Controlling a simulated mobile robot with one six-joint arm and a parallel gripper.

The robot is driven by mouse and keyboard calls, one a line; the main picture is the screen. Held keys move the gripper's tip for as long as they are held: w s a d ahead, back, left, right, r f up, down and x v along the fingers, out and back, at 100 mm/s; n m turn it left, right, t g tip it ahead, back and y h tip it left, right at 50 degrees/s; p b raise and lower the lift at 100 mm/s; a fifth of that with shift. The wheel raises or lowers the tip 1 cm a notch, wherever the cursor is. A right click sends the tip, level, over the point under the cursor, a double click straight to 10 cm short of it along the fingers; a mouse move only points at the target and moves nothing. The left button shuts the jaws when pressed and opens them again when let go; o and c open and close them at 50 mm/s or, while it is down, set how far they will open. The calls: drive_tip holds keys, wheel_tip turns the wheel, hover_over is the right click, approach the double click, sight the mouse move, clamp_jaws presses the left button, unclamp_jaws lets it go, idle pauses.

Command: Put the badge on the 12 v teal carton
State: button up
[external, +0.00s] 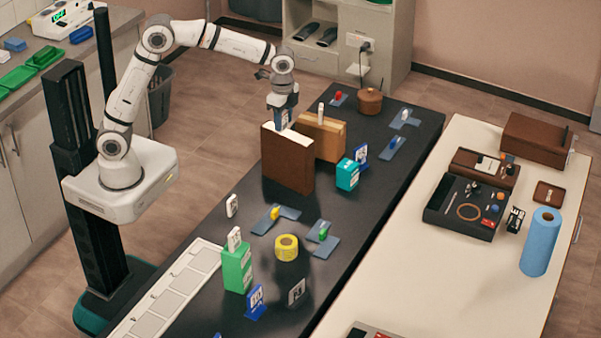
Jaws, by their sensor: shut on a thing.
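The teal carton (346,175) stands upright on the dark table, right of the large brown box, with small white markings too small to read. My gripper (283,121) points down at the top of the brown box (287,163). It is shut on a small whitish piece that looks like a badge, mostly hidden by the fingers. I cannot tell whether this piece touches the box top. A similar white badge-like piece (232,205) stands on the table, and another (234,239) is on top of the green carton (237,268).
A tan cardboard box (322,136) stands behind the brown box with a white piece (321,112) on it. Yellow tape (286,247) and blue-grey plates (275,219) lie nearer. Table right of the brown box is partly clear.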

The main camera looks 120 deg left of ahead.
drive_tip(key=w+a+p, duration=0.2)
drive_tip(key=w+a, duration=0.6)
drive_tip(key=w, duration=0.2)
drive_tip(key=p, duration=0.2)
approach(348, 165)
wheel_tip(348, 165, down, 6)
drive_tip(key=shift+a+r+p, duration=0.15)
drive_tip(key=shift+r+p, duration=0.1)
drive_tip(key=shift+p, duration=0.5)
drive_tip(key=shift+f, duration=0.1)
drive_tip(key=shift+f, duration=0.15)
drive_tip(key=o, duration=1)
drive_tip(key=shift+c, duration=0.2)
